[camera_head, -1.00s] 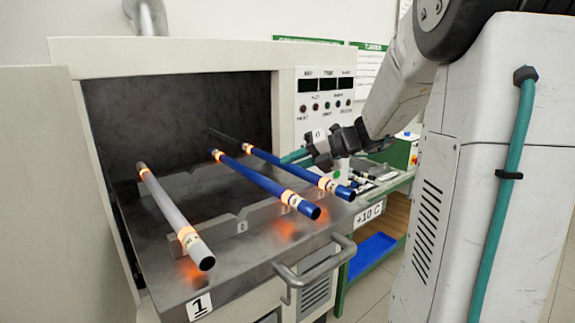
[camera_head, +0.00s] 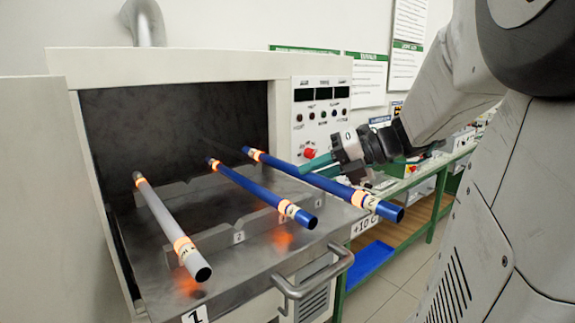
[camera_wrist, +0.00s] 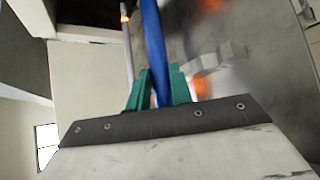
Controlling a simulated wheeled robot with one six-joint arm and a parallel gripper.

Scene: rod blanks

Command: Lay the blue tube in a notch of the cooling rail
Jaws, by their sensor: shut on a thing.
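My gripper (camera_head: 318,164) has teal fingers and is shut on the right-hand blue tube (camera_head: 335,187), which has glowing bands and a label near its front end. In the wrist view this blue tube (camera_wrist: 154,40) runs between the teal fingers (camera_wrist: 155,88). The held tube slants over the right side of the furnace tray, its near end beyond the tray's right edge. Another blue tube (camera_head: 258,192) lies on the notched supports (camera_head: 225,240) inside, with a grey tube (camera_head: 170,222) to its left. I cannot make out the cooling rail.
The furnace tray (camera_head: 240,275), marked 1, is drawn out, with a handle (camera_head: 315,280) in front. The control panel (camera_head: 322,115) stands behind the gripper.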

